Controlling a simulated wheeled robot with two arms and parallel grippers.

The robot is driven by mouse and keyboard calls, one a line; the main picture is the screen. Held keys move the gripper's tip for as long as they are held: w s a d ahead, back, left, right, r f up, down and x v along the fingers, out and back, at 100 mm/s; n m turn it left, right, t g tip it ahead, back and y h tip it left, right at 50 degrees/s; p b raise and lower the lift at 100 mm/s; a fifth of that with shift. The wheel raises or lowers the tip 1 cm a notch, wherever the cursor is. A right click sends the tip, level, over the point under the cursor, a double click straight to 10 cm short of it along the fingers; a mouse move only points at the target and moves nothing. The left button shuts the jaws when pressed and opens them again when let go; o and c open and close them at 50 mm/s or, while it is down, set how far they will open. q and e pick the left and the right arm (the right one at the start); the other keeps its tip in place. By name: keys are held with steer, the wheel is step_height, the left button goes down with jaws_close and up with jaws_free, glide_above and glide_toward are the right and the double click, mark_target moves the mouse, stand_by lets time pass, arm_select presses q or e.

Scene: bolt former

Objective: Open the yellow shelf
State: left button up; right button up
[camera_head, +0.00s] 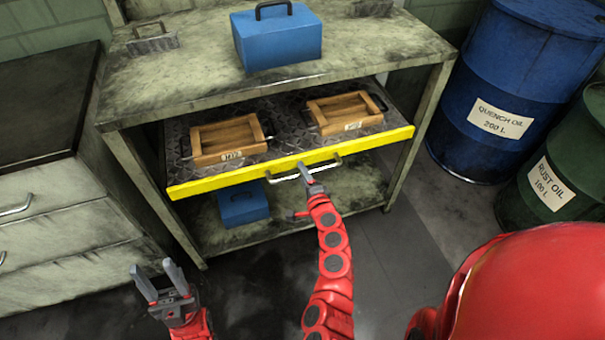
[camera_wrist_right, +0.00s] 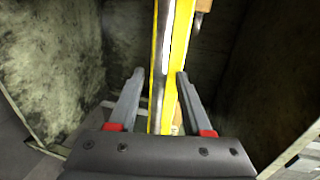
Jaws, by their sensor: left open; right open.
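The yellow shelf (camera_head: 232,178) is a sliding tray with a yellow front bar, under the workbench top. Its front lies about level with the bench's front legs; I cannot tell how far out it is. A metal handle (camera_head: 287,177) sits on the middle of the front. My right gripper (camera_head: 306,172) is at this handle, open. In the right wrist view the open fingers (camera_wrist_right: 157,92) stand on either side of the yellow front (camera_wrist_right: 177,65) and the pale handle bar; contact is unclear. My left gripper (camera_head: 158,279) is open and empty, low in front of the bench's left leg.
Two wooden trays (camera_head: 227,139) (camera_head: 345,113) sit on the shelf. A blue box (camera_head: 277,40) stands on the bench top, another (camera_head: 243,207) below. A drawer cabinet (camera_head: 60,215) is at left; blue (camera_head: 510,75) and green (camera_head: 556,170) drums are at right. The floor in front is clear.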

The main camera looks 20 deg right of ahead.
steer(key=shift+w+f, duration=0.15)
steer(key=shift+w, duration=0.15)
jaws_close()
stand_by(1.3)
